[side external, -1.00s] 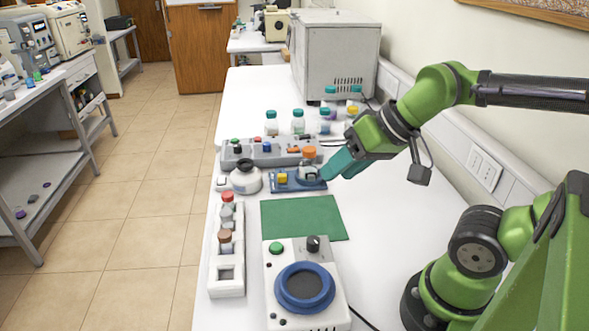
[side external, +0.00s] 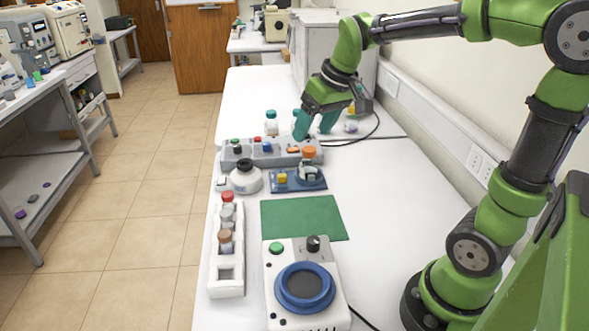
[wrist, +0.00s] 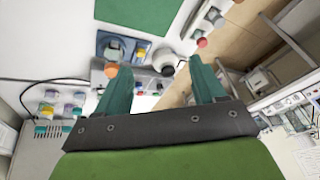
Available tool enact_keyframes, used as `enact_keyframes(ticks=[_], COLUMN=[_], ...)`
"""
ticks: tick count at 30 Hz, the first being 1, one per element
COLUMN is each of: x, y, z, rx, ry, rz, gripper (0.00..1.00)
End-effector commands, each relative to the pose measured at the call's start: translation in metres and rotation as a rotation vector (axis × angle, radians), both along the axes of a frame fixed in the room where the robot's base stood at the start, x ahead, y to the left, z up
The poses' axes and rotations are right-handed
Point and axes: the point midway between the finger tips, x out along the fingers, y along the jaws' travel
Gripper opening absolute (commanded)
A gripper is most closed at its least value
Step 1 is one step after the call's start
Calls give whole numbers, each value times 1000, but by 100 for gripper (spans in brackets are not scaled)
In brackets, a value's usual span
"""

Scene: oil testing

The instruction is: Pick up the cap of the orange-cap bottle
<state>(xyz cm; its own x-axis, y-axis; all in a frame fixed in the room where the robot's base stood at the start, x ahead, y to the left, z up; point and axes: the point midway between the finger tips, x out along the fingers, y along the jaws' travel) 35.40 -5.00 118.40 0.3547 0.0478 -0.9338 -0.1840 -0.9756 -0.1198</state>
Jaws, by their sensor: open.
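In the wrist view the cap (wrist: 111,70) shows beside the tip of the left finger, outside the gap of my gripper (wrist: 160,66).
A grey rack (side external: 240,153) with small coloured caps runs beside the stand. A white round bottle with a black cap (side external: 246,177) stands to the left. Teal-capped bottles (side external: 271,123) stand behind. A green mat (side external: 300,218) lies clear in front.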

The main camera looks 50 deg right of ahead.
Motion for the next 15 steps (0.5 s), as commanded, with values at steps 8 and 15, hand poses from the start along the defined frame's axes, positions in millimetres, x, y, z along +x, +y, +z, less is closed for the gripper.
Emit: enact_keyframes(ticks=[8,15], x=[85,121], y=[-94,-152], z=[-10,-18], rx=[-185,-267], ry=[195,291], rz=[484,988], gripper=[69,69])
